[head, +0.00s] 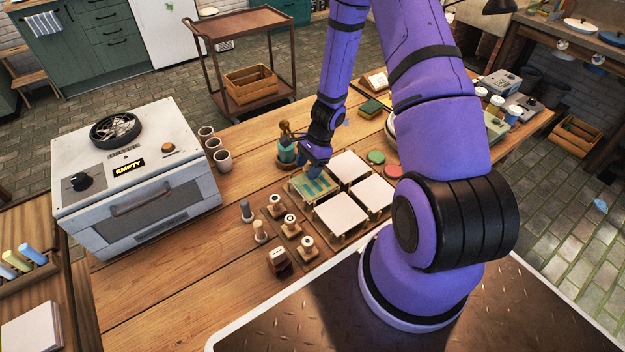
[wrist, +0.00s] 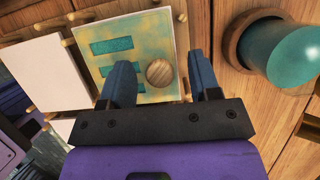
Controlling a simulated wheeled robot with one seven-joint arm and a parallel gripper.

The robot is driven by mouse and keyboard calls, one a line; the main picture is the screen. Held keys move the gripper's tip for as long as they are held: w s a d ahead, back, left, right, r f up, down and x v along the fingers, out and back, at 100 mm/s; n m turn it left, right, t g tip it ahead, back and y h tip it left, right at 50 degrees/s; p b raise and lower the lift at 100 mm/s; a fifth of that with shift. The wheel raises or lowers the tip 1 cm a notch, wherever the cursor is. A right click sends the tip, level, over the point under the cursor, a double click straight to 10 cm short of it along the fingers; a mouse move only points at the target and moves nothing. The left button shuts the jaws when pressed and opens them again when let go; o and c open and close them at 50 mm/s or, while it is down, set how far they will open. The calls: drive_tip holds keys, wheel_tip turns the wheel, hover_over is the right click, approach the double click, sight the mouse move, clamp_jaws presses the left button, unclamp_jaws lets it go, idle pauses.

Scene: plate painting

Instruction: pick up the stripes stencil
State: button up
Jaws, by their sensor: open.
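The stripes stencil (head: 315,185) is a square yellowish-green plate with teal stripes. It lies at the left back of a group of squares on the table, beside white squares. In the wrist view the stencil (wrist: 150,35) shows its stripes and a round wooden knob (wrist: 159,73). My gripper (wrist: 162,65) is open, with one blue finger on each side of the knob. I cannot tell whether either finger touches it. In the head view my gripper (head: 316,164) is just above the stencil's back edge and hides part of it.
A teal pot with brushes (head: 287,150) stands close beside my gripper. White squares (head: 340,213) lie on wooden racks nearby. Several wooden-handled pieces (head: 290,226) stand in front. A white oven (head: 140,190) reading EMPTY and several cups (head: 222,160) are at left. Table is clear at front left.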

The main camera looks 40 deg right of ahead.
drive_tip(key=shift+a+f, duration=0.1)
drive_tip(key=shift+f, duration=0.25)
clamp_jaws()
